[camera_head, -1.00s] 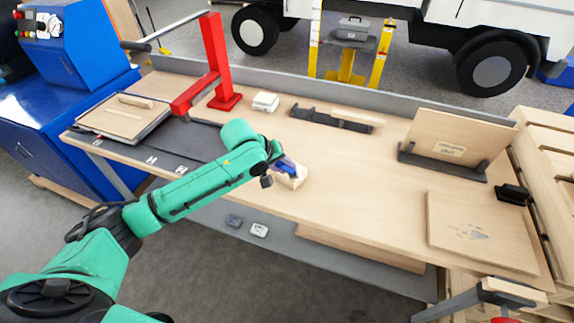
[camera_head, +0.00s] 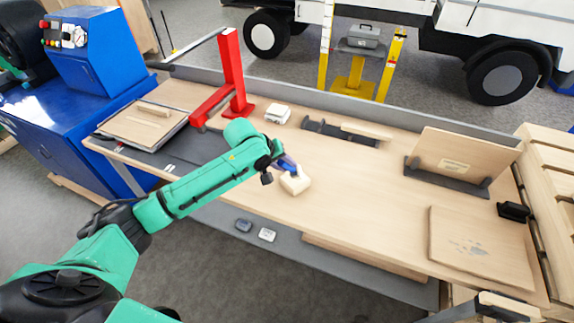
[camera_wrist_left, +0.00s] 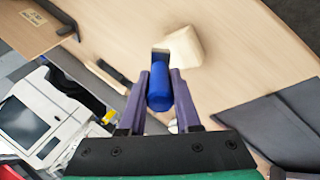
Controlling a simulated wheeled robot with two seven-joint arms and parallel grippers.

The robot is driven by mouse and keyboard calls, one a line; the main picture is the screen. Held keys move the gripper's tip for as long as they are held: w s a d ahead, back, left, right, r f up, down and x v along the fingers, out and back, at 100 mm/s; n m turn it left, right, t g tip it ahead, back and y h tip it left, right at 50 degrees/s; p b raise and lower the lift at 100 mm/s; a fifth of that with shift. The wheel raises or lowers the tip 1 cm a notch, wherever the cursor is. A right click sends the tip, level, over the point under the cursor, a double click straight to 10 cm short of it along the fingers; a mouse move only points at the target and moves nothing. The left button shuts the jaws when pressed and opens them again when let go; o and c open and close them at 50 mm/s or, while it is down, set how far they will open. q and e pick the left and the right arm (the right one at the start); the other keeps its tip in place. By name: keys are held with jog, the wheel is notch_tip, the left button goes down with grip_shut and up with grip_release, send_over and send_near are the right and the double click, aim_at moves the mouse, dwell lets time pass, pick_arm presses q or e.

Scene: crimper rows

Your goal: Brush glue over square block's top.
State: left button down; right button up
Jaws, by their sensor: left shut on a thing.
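The square block (camera_head: 296,184) is pale wood and sits on the workbench near its front edge. It also shows in the left wrist view (camera_wrist_left: 185,46), just beyond the fingertips. My left gripper (camera_head: 284,163) is shut on a blue cylindrical handle, seen between its purple fingers in the left wrist view (camera_wrist_left: 159,86).
The workbench (camera_head: 370,205) is clear right of the block. A red post (camera_head: 233,75), a small white stack (camera_head: 278,113) and a dark rack (camera_head: 335,131) stand behind. A board in a dark stand (camera_head: 462,160) and a flat board (camera_head: 480,247) lie right.

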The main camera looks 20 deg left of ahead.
pick_arm(q)
jog(key=shift+a+r+p, duration=0.1)
jog(key=shift+r+p, duration=0.25)
jog(key=shift+r, duration=0.25)
jog(key=shift+w+r+p, duration=0.1)
jog(key=shift+r+p, duration=0.35)
jog(key=shift+r, duration=0.55)
jog(key=shift+f, duration=0.1)
